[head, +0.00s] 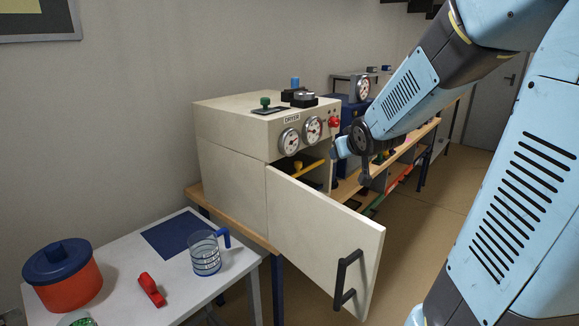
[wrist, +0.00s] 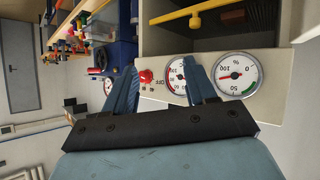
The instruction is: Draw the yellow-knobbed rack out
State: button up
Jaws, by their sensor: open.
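The cream dryer (head: 235,123) stands on a wooden bench with its front door (head: 325,235) swung open. Inside the opening, a yellow bar with a knob (head: 308,169) shows at the front of a dark rack. In the wrist view, the same yellow bar (wrist: 190,19) lies across the front of a dark slatted rack (wrist: 235,17) near the top. My gripper (wrist: 161,68) is open with nothing between its fingers. It is in front of the dryer's gauge panel, apart from the yellow bar. In the head view, my gripper (head: 350,160) is right of the opening; the arm partly hides it.
The open door and its black handle (head: 347,279) jut out toward the front. A white side table holds a red pot (head: 63,278), a measuring jug (head: 205,252) and a red object (head: 152,290). A red knob (head: 334,122) sticks out from the dryer panel.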

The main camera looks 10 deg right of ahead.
jog(key=w+f+n+t+y, duration=0.25)
jog(key=w+f, duration=0.35)
jog(key=w, duration=0.3)
jog(key=n+t+y, duration=0.2)
jog(key=y, duration=0.4)
send_near(301, 166)
jog(key=shift+m, duration=0.25)
jog(key=x, duration=1.1)
jog(key=shift+w+a, duration=0.15)
jog(key=shift+w, duration=0.1)
